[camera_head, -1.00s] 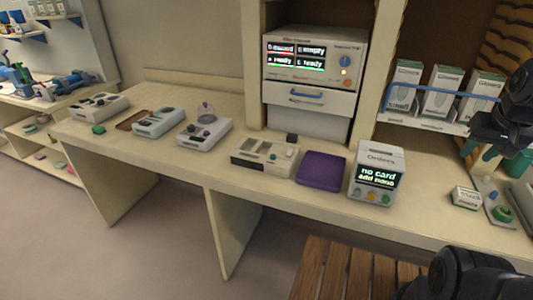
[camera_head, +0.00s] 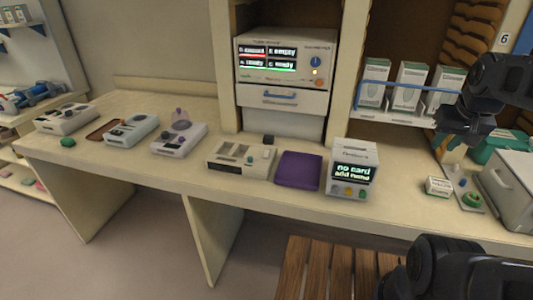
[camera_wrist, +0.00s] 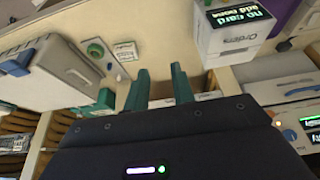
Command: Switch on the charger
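A white device with two slots on top (camera_head: 241,160), a dark front panel and small knobs lies on the counter; it may be the charger, but I cannot read a label. Other white devices stand further left: one with a clear dome (camera_head: 179,137), one with a rounded tray (camera_head: 130,131) and one at the far left (camera_head: 66,118). My gripper (camera_head: 447,140) is at the right, above the counter and far from these devices. In the wrist view its two teal fingers (camera_wrist: 160,84) are apart with nothing between them.
An orders box (camera_head: 352,169) reads "no card". A purple pad (camera_head: 299,170) lies beside it. A panel unit with screens (camera_head: 286,60) stands at the back. White cartons (camera_head: 410,86) stand behind a blue rail. A grey case (camera_head: 510,188) and a green-button switch (camera_head: 471,200) sit at right. A wooden slatted seat (camera_head: 312,268) is in front.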

